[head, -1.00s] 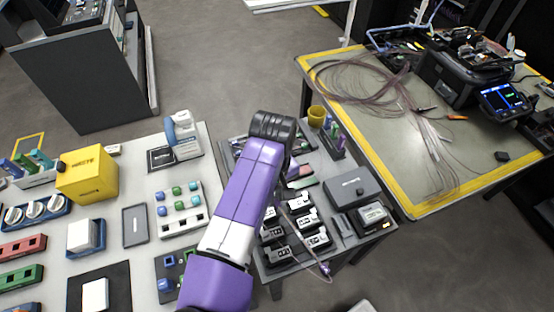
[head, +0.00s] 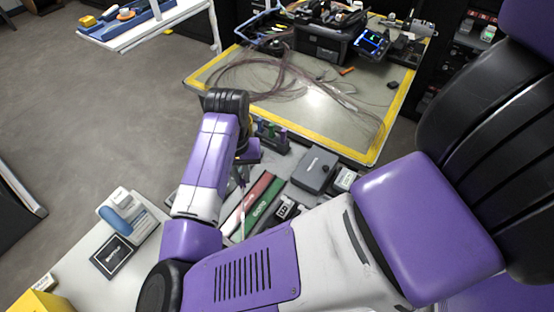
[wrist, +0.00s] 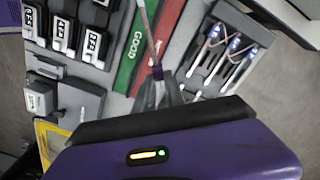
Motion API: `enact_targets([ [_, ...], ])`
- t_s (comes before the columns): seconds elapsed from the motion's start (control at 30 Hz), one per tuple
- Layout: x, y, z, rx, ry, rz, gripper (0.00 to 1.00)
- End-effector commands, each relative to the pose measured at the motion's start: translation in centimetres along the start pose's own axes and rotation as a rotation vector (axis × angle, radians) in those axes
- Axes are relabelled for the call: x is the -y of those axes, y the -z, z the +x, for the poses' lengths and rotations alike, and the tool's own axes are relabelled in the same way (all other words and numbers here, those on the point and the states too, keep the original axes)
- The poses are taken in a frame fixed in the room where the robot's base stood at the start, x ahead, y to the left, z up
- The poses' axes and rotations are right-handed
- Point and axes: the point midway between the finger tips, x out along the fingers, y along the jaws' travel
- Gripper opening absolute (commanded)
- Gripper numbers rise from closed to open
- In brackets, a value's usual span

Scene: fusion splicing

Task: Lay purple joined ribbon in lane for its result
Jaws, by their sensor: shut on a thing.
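The purple joined ribbon (wrist: 157,72) is pinched between my gripper's (wrist: 160,88) fingertips in the wrist view. A thin pale length of it runs up from the fingertips over the lanes. The green lane (wrist: 132,52), marked GOOD, lies left of the fingertips. The red lane (wrist: 170,18) lies beside it, under and above the fingertips in the picture. Both lanes also show in the head view, green (head: 264,202) and red (head: 246,203). I cannot tell whether the ribbon touches a lane. In the head view my arm hides most of the gripper.
A tray with several white-tipped swabs (wrist: 215,52) lies right of the lanes. Several black holders (wrist: 62,35) stand to the left. A grey box (head: 315,169) stands beyond the lanes. The splicer's screen (head: 372,42) is on the yellow-edged table behind.

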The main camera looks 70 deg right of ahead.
Motion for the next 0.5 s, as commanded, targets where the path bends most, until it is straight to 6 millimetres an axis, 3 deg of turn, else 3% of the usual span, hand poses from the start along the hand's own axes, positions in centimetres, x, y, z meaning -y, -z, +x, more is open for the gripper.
enact_targets([
  [0.03, -2.5, 1.2, -0.1, -0.003, -0.001, 0.135, 0.0],
  [0.2, -7.9, 3.2, -0.4, -0.004, 0.002, 0.472, 0.0],
  [0.33, -10.0, 3.7, -0.6, -0.004, 0.005, 0.605, 0.0],
  [0.5, -10.6, 3.8, -0.3, -0.004, 0.005, 0.648, 0.0],
])
